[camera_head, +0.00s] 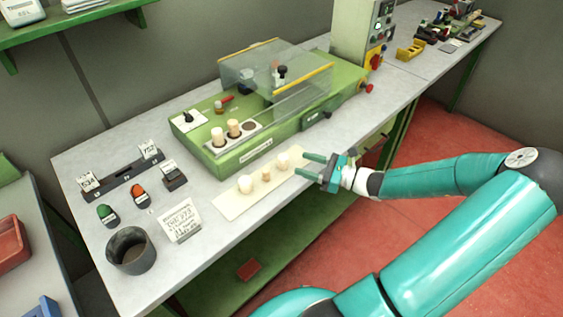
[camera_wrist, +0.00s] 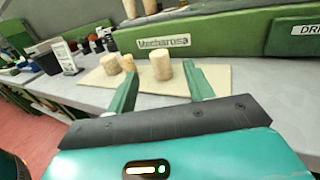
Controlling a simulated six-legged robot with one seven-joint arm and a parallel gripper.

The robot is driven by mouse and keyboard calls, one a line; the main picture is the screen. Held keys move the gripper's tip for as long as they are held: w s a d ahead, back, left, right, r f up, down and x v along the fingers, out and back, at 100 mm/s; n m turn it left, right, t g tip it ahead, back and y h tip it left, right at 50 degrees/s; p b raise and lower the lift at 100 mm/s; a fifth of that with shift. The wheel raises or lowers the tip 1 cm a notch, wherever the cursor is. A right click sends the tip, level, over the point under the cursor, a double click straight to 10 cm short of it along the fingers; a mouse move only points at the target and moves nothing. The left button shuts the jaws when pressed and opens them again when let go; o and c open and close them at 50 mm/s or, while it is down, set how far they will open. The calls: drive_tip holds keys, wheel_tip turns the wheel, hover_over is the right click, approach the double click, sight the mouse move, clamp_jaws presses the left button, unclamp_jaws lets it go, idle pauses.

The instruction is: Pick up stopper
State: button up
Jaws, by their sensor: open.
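Three pale cork stoppers stand on a cream mat (camera_head: 231,204) on the bench. They are a left one (camera_head: 245,183), a small middle one (camera_head: 266,174) and a right one (camera_head: 282,160). My gripper (camera_head: 302,165) is open and empty, just right of the right stopper, fingers pointing at it. In the wrist view the right stopper (camera_wrist: 161,66) shows between and beyond my open fingers (camera_wrist: 160,72). The small stopper (camera_wrist: 128,62) and the left stopper (camera_wrist: 110,65) stand to its left. The fingers look apart from the stoppers.
A green machine (camera_head: 275,150) stands behind the mat, with two more stoppers (camera_head: 234,128) in its holder and a clear guard above. A paper sign (camera_head: 180,220), dark cup (camera_head: 131,250) and small labelled items are at left. The bench's front edge runs below my gripper.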

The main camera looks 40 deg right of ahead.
sight(283, 156)
drive_tip(key=x, duration=0.8)
drive_tip(key=shift+r, duration=0.25)
drive_tip(key=shift+s, duration=0.1)
drive_tip(key=c, duration=1)
